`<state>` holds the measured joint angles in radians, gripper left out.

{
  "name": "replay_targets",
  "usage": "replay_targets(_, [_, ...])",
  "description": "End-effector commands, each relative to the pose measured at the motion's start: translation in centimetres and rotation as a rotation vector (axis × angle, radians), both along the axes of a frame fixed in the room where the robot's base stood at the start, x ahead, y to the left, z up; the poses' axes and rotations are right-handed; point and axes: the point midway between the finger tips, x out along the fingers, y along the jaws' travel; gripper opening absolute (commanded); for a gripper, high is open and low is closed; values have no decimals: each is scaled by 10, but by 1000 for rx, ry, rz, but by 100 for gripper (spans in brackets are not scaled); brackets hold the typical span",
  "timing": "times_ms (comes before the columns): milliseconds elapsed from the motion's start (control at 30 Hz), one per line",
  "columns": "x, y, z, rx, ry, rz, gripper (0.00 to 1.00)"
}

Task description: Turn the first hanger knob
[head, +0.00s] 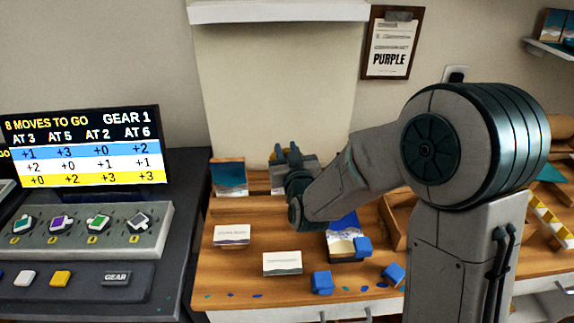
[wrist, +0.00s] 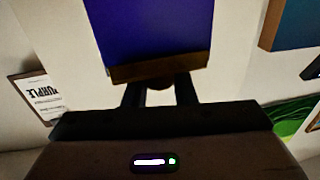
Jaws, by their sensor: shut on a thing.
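The control box (head: 120,243) stands on the dark bench at the left in the head view. It carries a row of knobs; the leftmost (head: 24,223) has a teal top, and purple, green and grey-white ones follow to its right. My gripper (head: 283,155) is well to the right of the knobs, over the back of the wooden table. In the wrist view my gripper (wrist: 160,92) is shut on a blue-purple panel with a wooden lower edge (wrist: 150,40). In the head view that panel is mostly hidden by my gripper and arm.
A screen (head: 82,148) behind the knobs reads "8 moves to go", "Gear 1", "AT 3, AT 5, AT 2, AT 6". White and yellow buttons and a GEAR button (head: 115,278) sit in front. Small cards and blue blocks (head: 321,282) lie on the wooden table. A clipboard (head: 390,45) reads "PURPLE".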

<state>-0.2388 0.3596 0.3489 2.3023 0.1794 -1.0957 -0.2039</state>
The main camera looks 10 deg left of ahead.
Motion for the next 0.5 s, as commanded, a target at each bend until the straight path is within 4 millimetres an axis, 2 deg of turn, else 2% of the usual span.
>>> replay_targets(33, [-1,3,-5,3,-4,-32,1])
replay_targets(500, [0,3,-1,-2,0,-398,1])
